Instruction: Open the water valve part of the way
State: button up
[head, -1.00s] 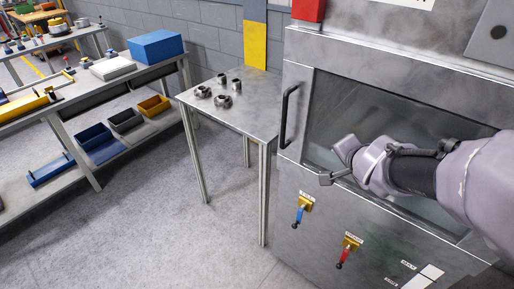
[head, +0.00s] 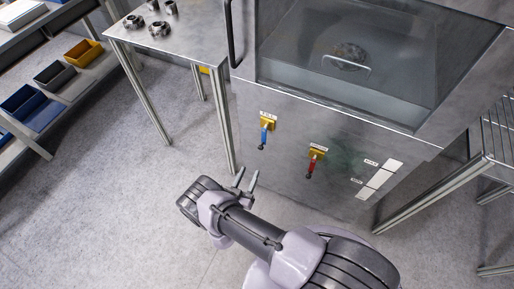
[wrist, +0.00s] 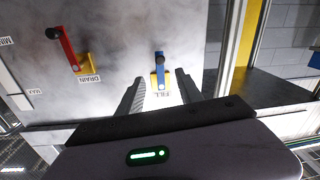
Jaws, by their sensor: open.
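The fill valve (head: 264,134) has a blue lever hanging down from a yellow body on the front of the grey metal cabinet. My gripper (head: 247,174) is open and empty, below and in front of this valve and apart from it. In the wrist view, which is upside down, the blue lever (wrist: 160,66) and its FILL label appear between and beyond the open fingers (wrist: 160,79). The drain valve (head: 314,162) has a red lever, also pointing down, to the right of the fill valve; it shows in the wrist view (wrist: 66,50) at the left.
The cabinet (head: 225,120) has a window above the valves and a black handle at its left. A metal table (head: 180,45) with several metal parts stands at the left. A wire rack (head: 495,135) stands at the right. The floor in front is clear.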

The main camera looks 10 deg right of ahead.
aim_at(260, 149)
jog(key=b+x, duration=0.3)
jog(key=x, duration=0.9)
jog(key=shift+w+d+f+b, duration=0.15)
jog(key=shift+w+d+b, duration=0.05)
jog(key=shift+w+b, duration=0.2)
jog(key=shift+w+d, duration=0.2)
jog(key=shift+w, duration=0.15)
jog(key=c, duration=0.9)
grip_shut()
jog(key=shift+a, duration=0.1)
